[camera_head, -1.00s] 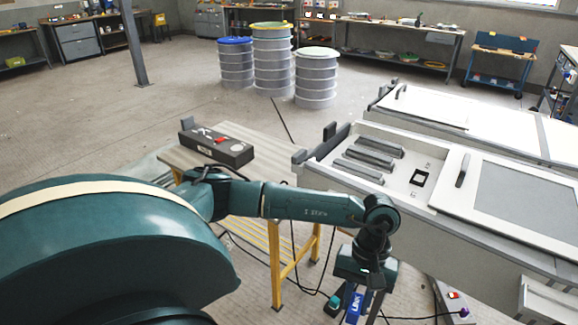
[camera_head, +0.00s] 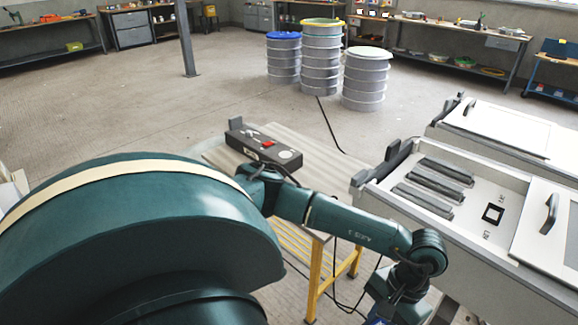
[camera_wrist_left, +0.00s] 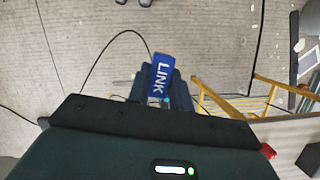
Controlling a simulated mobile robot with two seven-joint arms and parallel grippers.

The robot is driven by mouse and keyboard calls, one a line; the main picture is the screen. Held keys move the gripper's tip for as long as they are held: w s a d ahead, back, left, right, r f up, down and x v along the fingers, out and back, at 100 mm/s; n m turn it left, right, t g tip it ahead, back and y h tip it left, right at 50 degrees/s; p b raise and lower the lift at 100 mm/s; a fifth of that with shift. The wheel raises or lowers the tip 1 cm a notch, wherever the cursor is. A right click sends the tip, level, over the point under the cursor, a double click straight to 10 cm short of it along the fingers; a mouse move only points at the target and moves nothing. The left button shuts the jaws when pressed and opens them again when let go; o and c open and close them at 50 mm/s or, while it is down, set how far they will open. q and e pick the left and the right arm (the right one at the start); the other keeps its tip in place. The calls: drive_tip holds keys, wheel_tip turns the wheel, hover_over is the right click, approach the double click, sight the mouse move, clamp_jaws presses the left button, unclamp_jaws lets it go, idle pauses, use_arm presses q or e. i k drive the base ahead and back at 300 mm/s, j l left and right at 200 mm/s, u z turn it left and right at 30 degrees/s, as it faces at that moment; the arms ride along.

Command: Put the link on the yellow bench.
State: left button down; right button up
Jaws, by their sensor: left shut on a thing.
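The link is a small blue piece with white LINK lettering (camera_wrist_left: 160,78) in the left wrist view. My left gripper (camera_wrist_left: 158,92) is shut on it and holds it above the floor. In the head view, only a sliver of blue shows at the bottom edge, below my left wrist. The yellow bench (camera_head: 322,155) has a pale slatted top and yellow legs. It stands behind my left forearm, and the held link is nearer to me and to the right of it. In the left wrist view, yellow bench legs (camera_wrist_left: 210,98) show right of the link. My right gripper is not in view.
A dark box with a red part (camera_head: 262,148) lies on the bench top. A white mould bench with grey bars (camera_head: 432,187) stands at the right. Several stacked drums (camera_head: 320,60) stand behind. Black cables hang by the bench legs.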

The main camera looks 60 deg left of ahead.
sight(301, 147)
drive_tip(key=j, duration=1.85)
drive_tip(key=i+j, duration=0.1)
drive_tip(key=j, duration=0.35)
drive_tip(key=i+j+z, duration=0.1)
drive_tip(key=j, duration=0.4)
drive_tip(key=i+j, duration=0.4)
drive_tip(key=j, duration=0.15)
